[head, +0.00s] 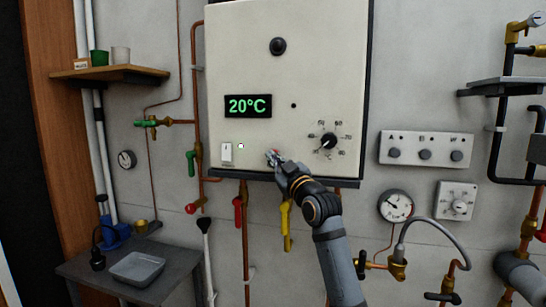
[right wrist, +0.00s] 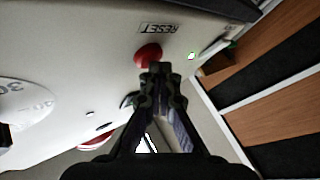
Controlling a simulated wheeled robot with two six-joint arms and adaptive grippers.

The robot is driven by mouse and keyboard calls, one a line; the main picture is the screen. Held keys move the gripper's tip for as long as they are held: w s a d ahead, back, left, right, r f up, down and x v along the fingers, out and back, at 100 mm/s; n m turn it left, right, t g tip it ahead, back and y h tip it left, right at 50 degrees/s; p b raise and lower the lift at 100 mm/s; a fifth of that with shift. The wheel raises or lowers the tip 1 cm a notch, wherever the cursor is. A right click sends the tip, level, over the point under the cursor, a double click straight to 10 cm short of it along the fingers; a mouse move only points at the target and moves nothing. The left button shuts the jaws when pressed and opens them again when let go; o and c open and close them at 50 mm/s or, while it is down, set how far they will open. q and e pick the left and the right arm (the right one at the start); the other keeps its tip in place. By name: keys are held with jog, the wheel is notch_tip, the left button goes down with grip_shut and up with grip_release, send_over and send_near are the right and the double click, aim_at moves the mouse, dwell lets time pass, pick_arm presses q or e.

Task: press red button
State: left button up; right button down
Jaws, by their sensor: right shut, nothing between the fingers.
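The red button (right wrist: 147,54) is a round red knob under a RESET label (right wrist: 158,28) on the pale boiler panel (head: 290,60). In the head view only a bit of red shows at the tip of my right gripper (head: 275,158), which hides most of it. In the right wrist view the closed fingertips of that gripper (right wrist: 160,70) lie over the button's lower right edge. I cannot tell whether they touch it. The right gripper is shut and empty. My left gripper is not in view.
The panel carries a green 20°C display (head: 248,106), a white switch (head: 226,152), a lit green lamp (head: 240,146) and a dial (head: 328,141). Below hang a red valve handle (head: 238,212) and a yellow one (head: 286,225). A gauge (head: 396,206) is to the right.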

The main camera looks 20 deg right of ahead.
jog(key=shift+s+a+f, duration=0.1)
jog(key=shift+s+a, duration=0.35)
jog(key=shift+s, duration=0.15)
jog(key=s+a, duration=0.2)
jog(key=s, duration=0.2)
jog(key=shift+s+a, duration=0.1)
jog(key=shift+a, duration=0.3)
jog(key=shift+f, duration=0.1)
dwell(0.4)
